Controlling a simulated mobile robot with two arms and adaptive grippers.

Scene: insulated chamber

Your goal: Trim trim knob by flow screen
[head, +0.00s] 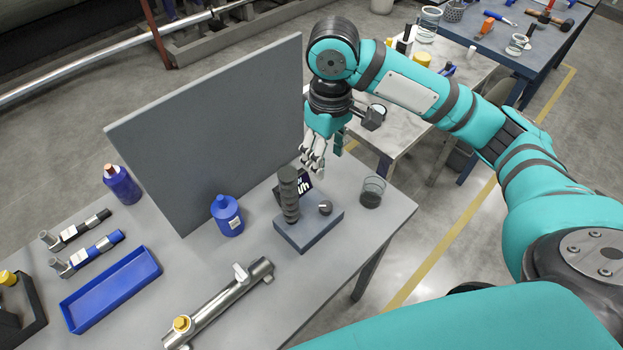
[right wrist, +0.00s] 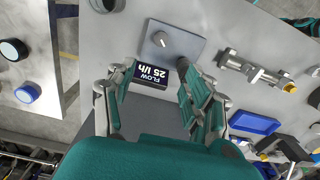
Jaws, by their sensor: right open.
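The trim knob (head: 325,207) is a small grey knob on a flat grey base block (head: 309,232) on the table. Beside it stands a dark ribbed column (head: 289,195). The flow screen (head: 304,186) is black with white text, partly hidden behind the column. In the right wrist view the screen (right wrist: 150,75) reads "FLOW 25 l/h", and the knob (right wrist: 160,39) lies above it with a pointer-like grip. My right gripper (head: 315,158) is open and empty, above and behind the screen, apart from the knob. In the wrist view its fingers flank the screen. My left gripper is not in view.
Bare tabletop lies in front of the block.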

